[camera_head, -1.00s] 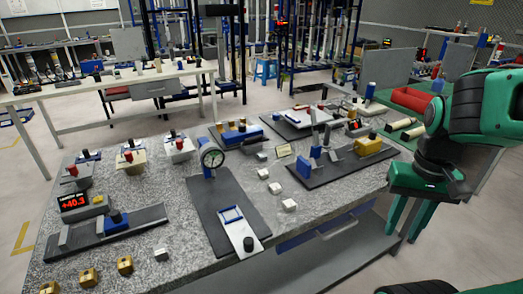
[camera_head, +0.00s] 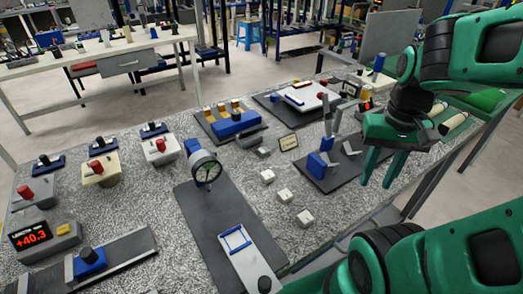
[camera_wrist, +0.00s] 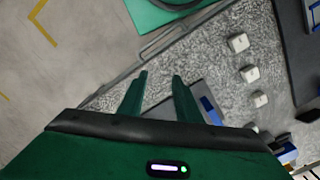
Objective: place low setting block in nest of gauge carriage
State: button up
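The gauge carriage (camera_head: 250,262) is a pale slide with a blue-outlined nest (camera_head: 236,241) and a black knob, on a dark base plate. A dial gauge (camera_head: 206,168) stands behind it on a blue post. The nest looks empty. Three small pale setting blocks stand in a row right of the plate: a far one (camera_head: 267,176), a middle one (camera_head: 284,195) and a near one (camera_head: 305,217). I cannot tell which is the low one. My gripper (camera_head: 376,182) is right of the blocks, open and empty, fingers down. The wrist view shows the blocks (camera_wrist: 249,73) right of the fingers.
A dark fixture plate with blue uprights (camera_head: 318,166) lies between the blocks and my gripper. A small sign (camera_head: 289,143) stands behind the blocks. A digital readout (camera_head: 43,236) and several red-knobbed fixtures are on the left. Speckled bench top around the blocks is clear.

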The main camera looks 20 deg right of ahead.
jog(key=shift+o, duration=1.8)
jog(key=shift+a+r+n, duration=0.15)
jog(key=shift+r+n, duration=0.5)
jog(key=shift+n, duration=0.05)
jog(key=n+y, duration=0.1)
jog(key=n, duration=2.4)
send_near(264, 149)
jog(key=f, duration=0.5)
jog(key=a+f, duration=0.1)
jog(key=f, duration=0.2)
jog(key=shift+s+f, duration=0.15)
jog(key=shift+c, duration=0.3)
jog(key=c, duration=1)
jog(key=shift+d, duration=0.1)
grip_shut()
